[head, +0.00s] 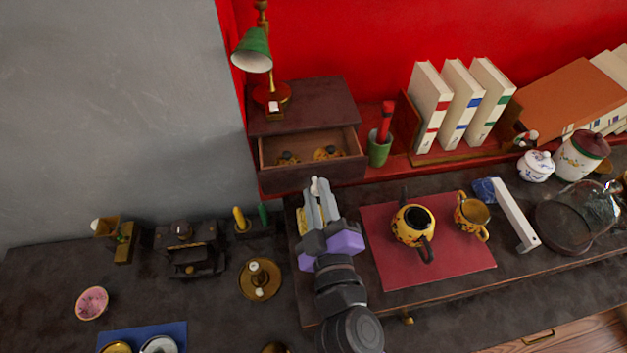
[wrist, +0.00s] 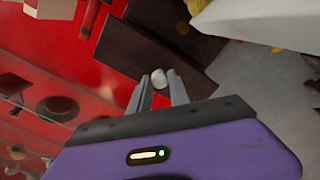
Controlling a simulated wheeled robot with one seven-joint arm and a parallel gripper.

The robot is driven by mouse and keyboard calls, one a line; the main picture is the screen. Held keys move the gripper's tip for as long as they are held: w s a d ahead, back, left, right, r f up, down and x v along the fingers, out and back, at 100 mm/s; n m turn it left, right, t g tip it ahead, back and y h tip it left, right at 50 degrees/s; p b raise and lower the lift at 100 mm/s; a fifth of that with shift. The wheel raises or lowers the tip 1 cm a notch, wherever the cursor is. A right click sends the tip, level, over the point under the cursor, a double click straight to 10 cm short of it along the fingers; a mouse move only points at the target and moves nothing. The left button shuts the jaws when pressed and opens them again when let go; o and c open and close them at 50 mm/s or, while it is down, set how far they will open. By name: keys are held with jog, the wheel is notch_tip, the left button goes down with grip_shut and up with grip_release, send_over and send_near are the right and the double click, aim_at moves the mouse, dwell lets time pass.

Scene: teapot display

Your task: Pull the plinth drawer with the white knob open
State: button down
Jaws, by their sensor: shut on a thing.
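The dark plinth (head: 300,106) stands against the red wall, with its drawer (head: 285,180) pulled out. The drawer's inside shows, with small yellow and dark pieces (head: 327,153) lying in it. The white knob (head: 314,181) is on the drawer front, and in the wrist view the knob (wrist: 159,77) sits between my fingertips. My gripper (head: 317,187) reaches up to the drawer front from below and is shut on the knob. The fingers hide part of the drawer front.
A green-shaded lamp (head: 252,52) stands on the plinth. A green cup (head: 379,148) is close to the drawer's right. A yellow teapot (head: 411,232) and a mug (head: 470,214) stand on a red mat (head: 397,277) right of my arm. A candleholder (head: 260,281) is to the left.

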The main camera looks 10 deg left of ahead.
jog(key=shift+s+d, duration=0.2)
jog(key=shift+s, duration=0.5)
jog(key=c, duration=1.2)
grip_release()
jog(key=b+v, duration=0.2)
jog(key=v, duration=0.5)
jog(key=shift+f, duration=0.1)
jog(key=shift+s+d+b, duration=0.1)
jog(key=shift+s+b, duration=0.25)
